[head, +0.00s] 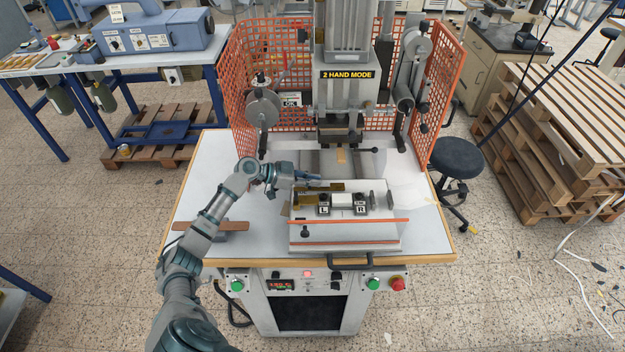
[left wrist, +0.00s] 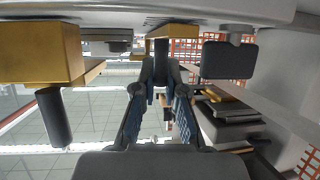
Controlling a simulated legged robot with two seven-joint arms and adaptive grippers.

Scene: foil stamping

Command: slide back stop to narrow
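The press (head: 345,100) carries a "2 HAND MODE" sign. In front of it stands a light fixture block (head: 345,236) with black parts marked L (head: 323,209) and R (head: 361,209). A flat brass-coloured piece (head: 325,187) lies along its top; I cannot tell if it is the back stop. My left gripper (head: 314,178) is just above the fixture's left rear. My right gripper is not seen.
In the left wrist view a brass block (left wrist: 40,52) and dark cylinder (left wrist: 53,117) are at left, a dark pad (left wrist: 229,60) at right. Orange mesh guards (head: 250,70) flank the press.

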